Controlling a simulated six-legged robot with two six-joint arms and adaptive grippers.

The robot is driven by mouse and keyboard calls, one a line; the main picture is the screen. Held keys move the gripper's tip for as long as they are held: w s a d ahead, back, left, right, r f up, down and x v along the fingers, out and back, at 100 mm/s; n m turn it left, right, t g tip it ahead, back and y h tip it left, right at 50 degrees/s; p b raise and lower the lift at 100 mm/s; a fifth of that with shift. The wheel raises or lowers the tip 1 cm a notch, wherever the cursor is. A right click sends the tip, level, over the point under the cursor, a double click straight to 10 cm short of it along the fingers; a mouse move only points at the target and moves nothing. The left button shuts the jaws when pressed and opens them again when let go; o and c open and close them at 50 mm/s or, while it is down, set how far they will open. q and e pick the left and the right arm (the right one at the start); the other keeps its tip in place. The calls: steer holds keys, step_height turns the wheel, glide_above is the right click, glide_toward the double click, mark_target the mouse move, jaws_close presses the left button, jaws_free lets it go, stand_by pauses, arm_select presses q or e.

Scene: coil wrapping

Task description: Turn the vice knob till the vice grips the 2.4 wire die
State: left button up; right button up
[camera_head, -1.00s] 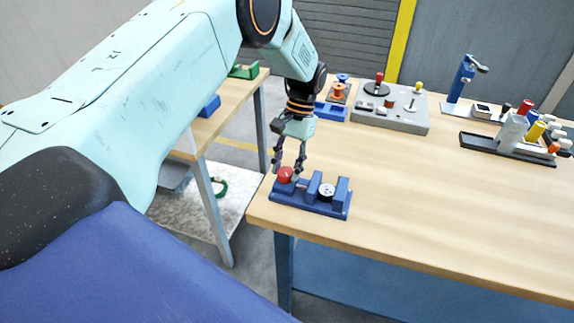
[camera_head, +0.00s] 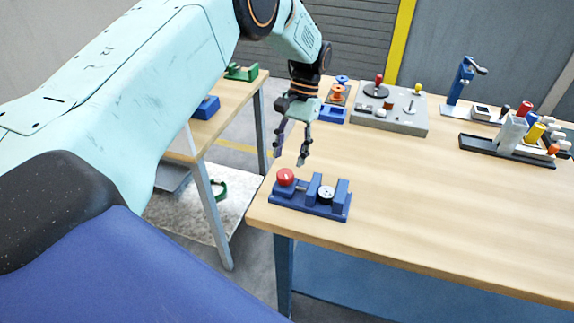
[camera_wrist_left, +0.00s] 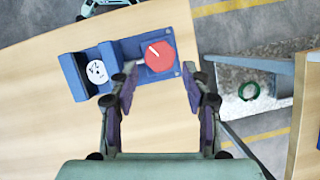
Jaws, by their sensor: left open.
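The blue vice (camera_head: 312,205) stands at the near left corner of the wooden table. Its red knob (camera_head: 286,177) is at the left end, and the round silver die (camera_head: 326,193) sits between the blue jaw blocks at the right. In the left wrist view the red knob (camera_wrist_left: 159,56) has a white mark, and the die (camera_wrist_left: 97,72) shows a dark-marked face between the blocks. I cannot tell whether both blocks touch the die. My left gripper (camera_head: 292,160) is open and empty above the knob, apart from it; its fingers (camera_wrist_left: 160,84) show in the wrist view. My right gripper is not in view.
A grey panel with knobs (camera_head: 392,118) and a blue tray with orange spools (camera_head: 334,113) stand farther back. A dark rack (camera_head: 500,150) with coloured handles is at the right. The table's middle is clear. Another bench (camera_head: 228,108) stands left across a gap.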

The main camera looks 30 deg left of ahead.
arm_select(q)
steer(key=v, duration=0.7)
stand_by(0.5)
